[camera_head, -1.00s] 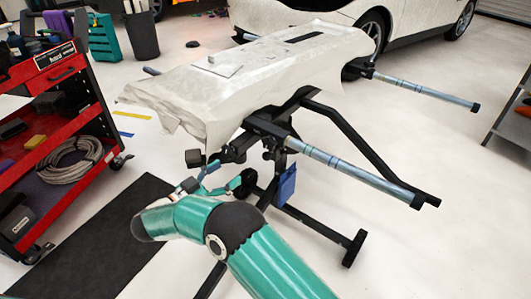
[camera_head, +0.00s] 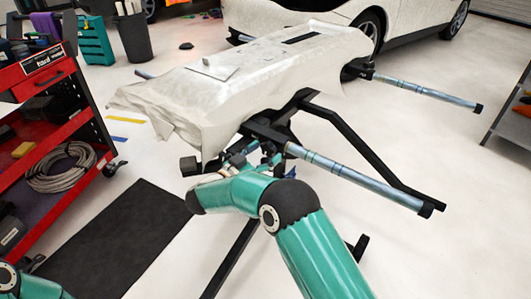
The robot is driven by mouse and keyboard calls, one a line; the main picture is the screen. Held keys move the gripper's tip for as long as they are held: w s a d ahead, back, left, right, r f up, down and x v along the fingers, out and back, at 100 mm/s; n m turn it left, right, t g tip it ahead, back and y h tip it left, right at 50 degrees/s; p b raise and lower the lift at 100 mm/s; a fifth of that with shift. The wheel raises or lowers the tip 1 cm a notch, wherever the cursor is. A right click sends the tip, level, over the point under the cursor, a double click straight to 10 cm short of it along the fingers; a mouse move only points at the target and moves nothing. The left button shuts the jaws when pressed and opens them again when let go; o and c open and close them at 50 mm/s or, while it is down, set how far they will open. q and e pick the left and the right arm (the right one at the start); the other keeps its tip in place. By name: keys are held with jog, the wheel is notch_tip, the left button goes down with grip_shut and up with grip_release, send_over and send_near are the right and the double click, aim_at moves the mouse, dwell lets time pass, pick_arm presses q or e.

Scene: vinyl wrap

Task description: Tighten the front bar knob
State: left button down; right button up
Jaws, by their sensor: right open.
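A stand with a black frame (camera_head: 370,157) carries a part draped in pale wrap (camera_head: 190,95). A silvery front bar (camera_head: 360,180) sticks out to the right from the frame, with a dark end cap. The knob by the front bar's clamp is too small and covered to pick out clearly. My right gripper (camera_head: 262,157), on the teal arm from the lower right, is under the wrapped part, close to the clamp. It is open; its fingers are partly lost against the dark frame, and I cannot tell whether they touch the knob. My left gripper is out of view.
A red tool cart (camera_head: 45,110) with a coiled hose stands at the left. A dark mat (camera_head: 115,240) lies beside it. A second bar (camera_head: 425,92) sticks out farther back. A white car (camera_head: 300,15) and a shelf (camera_head: 515,110) stand beyond. The floor at right is clear.

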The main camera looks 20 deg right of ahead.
jog(key=shift+d, duration=0.2)
jog(key=c, duration=1.1)
jog(key=shift+a+f, duration=0.1)
jog(key=shift+a, duration=0.45)
jog(key=shift+c, duration=0.3)
jog(key=shift+d, duration=0.5)
